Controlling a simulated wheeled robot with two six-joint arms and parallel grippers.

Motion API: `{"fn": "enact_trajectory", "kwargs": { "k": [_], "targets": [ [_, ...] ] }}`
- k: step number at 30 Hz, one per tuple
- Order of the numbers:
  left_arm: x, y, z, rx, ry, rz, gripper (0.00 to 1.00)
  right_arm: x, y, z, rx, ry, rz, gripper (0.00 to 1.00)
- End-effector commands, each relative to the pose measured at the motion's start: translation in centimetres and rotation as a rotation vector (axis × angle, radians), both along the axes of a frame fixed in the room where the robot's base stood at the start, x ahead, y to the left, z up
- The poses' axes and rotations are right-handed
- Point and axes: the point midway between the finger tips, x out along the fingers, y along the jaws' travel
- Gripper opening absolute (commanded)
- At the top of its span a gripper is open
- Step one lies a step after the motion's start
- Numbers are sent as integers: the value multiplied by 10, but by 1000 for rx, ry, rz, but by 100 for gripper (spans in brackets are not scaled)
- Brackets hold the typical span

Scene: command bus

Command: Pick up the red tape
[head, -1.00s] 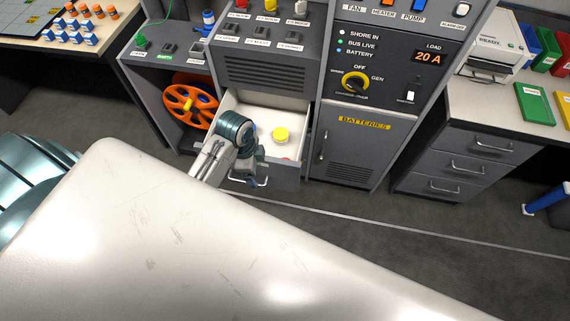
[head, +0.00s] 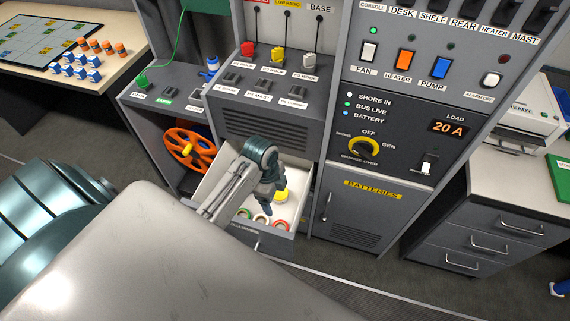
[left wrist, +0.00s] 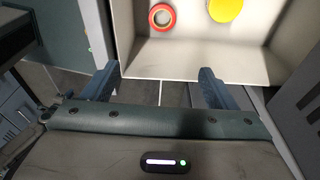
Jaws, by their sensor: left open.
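The red tape (left wrist: 162,28) is a ring lying flat on the pale floor of an open drawer (left wrist: 180,62) in the left wrist view. A round yellow thing (left wrist: 225,9) lies to its right. In the head view the drawer also holds small green and red rings near its front. My left gripper (left wrist: 160,88) is open and empty; the drawer's near wall shows between and beyond its fingers, with the red tape farther on. In the head view my left gripper (head: 270,192) is over the drawer and hides part of its inside. My right gripper is not in view.
The drawer sits under a grey console. An orange reel (head: 188,148) stands in the bay to its left, and the batteries cabinet (head: 365,215) is to its right. A second drawer unit (head: 470,215) stands farther right. Open floor lies in front.

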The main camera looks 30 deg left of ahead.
Motion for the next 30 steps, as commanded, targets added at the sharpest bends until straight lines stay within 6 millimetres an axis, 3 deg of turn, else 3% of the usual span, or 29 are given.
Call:
{"fn": "enact_trajectory", "kwargs": {
  "k": [1,14,20,30],
  "targets": [
    [0,0,-12,0,0,0,80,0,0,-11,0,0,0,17],
    [-1,0,-57,0,0,0,80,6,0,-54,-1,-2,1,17],
    [-1,0,-67,0,1,2,80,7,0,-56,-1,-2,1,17],
    [-2,0,-133,-1,3,2,80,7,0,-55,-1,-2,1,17]
  ]
}}
